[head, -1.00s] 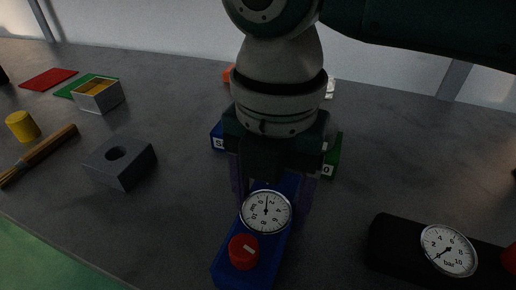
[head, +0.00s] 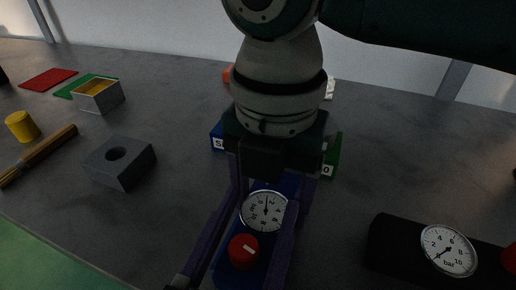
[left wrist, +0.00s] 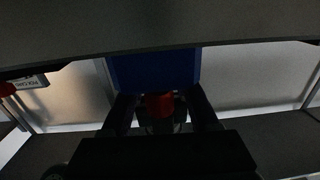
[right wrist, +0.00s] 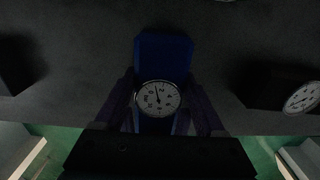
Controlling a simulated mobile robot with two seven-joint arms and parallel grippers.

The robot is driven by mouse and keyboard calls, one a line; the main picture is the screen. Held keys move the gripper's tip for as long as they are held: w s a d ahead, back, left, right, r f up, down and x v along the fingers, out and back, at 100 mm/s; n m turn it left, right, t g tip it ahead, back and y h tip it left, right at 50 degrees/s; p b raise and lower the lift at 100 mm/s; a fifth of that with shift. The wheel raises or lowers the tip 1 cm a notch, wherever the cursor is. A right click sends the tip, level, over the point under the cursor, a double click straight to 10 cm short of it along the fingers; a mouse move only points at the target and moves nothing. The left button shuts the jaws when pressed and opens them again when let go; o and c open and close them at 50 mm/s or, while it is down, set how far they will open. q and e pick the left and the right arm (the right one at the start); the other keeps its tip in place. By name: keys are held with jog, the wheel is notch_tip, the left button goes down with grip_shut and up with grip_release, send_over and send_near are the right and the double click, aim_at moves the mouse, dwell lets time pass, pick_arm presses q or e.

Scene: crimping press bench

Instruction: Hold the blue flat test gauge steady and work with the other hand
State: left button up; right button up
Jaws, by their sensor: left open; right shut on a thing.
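The blue flat test gauge (head: 285,185) lies on the bench in front of me, with a white round dial (head: 264,211) and a red knob (head: 243,251) at its near end. My right gripper (right wrist: 160,88) comes down from above and is shut on the gauge, its fingers along both sides beside the dial. My left gripper (head: 266,196) reaches in from the near side, open, its long purple fingers on either side of the gauge. In the left wrist view the red knob (left wrist: 160,103) shows between its fingers, with blue gauge body (left wrist: 155,70) behind.
A black gauge (head: 390,245) with a dial lies at the right. A grey block with a hole (head: 125,178), a brush (head: 40,153), a yellow cylinder (head: 22,126) and a small box (head: 103,100) are at the left. Blue and green labelled blocks (head: 334,155) stand behind my right gripper.

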pick_arm(q)
grip_shut()
dwell(0.3)
jog(key=shift+h, duration=0.3)
jog(key=m+g+h, duration=0.1)
jog(key=m+h, duration=0.1)
jog(key=d+m+g+h, duration=0.1)
jog(key=m+h, duration=0.1)
jog(key=shift+s+g+h, duration=0.2)
jog(key=shift+g+h, duration=0.1)
jog(key=shift+h, duration=0.1)
jog(key=shift+s+d+r+m+g+h, duration=0.1)
jog(key=shift+s+d+m+g+h, duration=0.05)
jog(key=shift+m+g+h, duration=0.55)
jog(key=shift+s+d+f+m+g+h, duration=0.1)
jog(key=shift+m+g+h, duration=0.45)
jog(key=shift+g+h, duration=0.2)
jog(key=shift+s+d+r+m+g+h, duration=0.1)
jog(key=shift+s+d+m+g+h, duration=0.05)
jog(key=shift+m+g+h, duration=0.55)
jog(key=shift+g, duration=0.25)
grip_release()
